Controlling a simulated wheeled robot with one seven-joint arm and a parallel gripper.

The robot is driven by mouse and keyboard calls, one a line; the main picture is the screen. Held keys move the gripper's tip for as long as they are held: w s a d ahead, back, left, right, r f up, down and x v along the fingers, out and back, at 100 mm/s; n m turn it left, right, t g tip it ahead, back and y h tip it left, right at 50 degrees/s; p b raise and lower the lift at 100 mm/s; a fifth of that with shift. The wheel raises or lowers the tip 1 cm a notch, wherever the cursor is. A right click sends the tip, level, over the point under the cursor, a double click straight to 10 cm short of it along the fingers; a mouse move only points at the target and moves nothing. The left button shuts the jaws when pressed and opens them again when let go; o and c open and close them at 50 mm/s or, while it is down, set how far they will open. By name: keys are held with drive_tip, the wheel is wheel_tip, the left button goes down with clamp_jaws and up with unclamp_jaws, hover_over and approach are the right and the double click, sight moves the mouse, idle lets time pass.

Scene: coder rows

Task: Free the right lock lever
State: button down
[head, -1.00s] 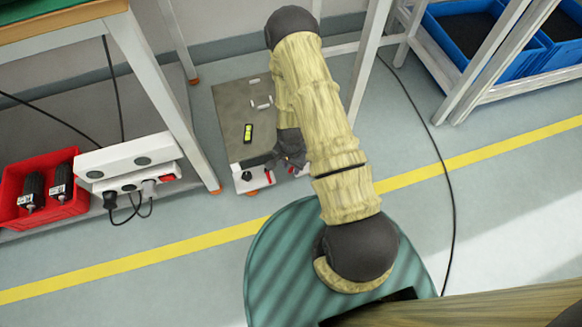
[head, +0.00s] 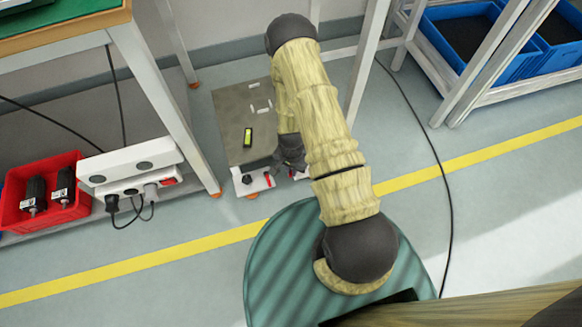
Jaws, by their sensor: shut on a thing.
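The low unit has a grey-brown top plate (head: 238,112) and a white front panel (head: 243,184). It stands on the floor left of my arm. A small red lever (head: 268,180) shows on the front, left of my gripper. My dark gripper (head: 290,158) is low at the right part of the unit's front edge, shut on what appears to be the right lock lever. The fingertips and that lever are too small and covered to see clearly. A pale bit of the front shows just below the gripper.
A yellow-green vial or label (head: 248,137) lies on the plate. A table leg (head: 165,105) stands close at left, with a white socket box (head: 130,165) and red bin (head: 40,212) beyond. A shelf with blue bins (head: 475,60) is at right. A black cable crosses the floor.

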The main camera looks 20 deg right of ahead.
drive_tip(key=n+p, duration=0.1)
drive_tip(key=s+n+p, duration=0.1)
drive_tip(key=n+p, duration=0.1)
drive_tip(key=p, duration=0.1)
drive_tip(key=shift+s+d+r+n, duration=0.15)
drive_tip(key=shift+d+r+n, duration=0.1)
drive_tip(key=shift+d+n, duration=0.15)
drive_tip(key=n+p, duration=0.1)
drive_tip(key=d+n+p, duration=0.1)
drive_tip(key=n, duration=0.1)
drive_tip(key=shift+s+f+p, duration=0.1)
drive_tip(key=shift+p, duration=0.3)
drive_tip(key=shift+d+f+n+p, duration=0.15)
drive_tip(key=shift+n+p, duration=0.35)
drive_tip(key=shift+n, duration=0.5)
drive_tip(key=shift+d, duration=0.1)
drive_tip(key=c, duration=1.5)
unclamp_jaws()
drive_tip(key=shift+w, duration=0.2)
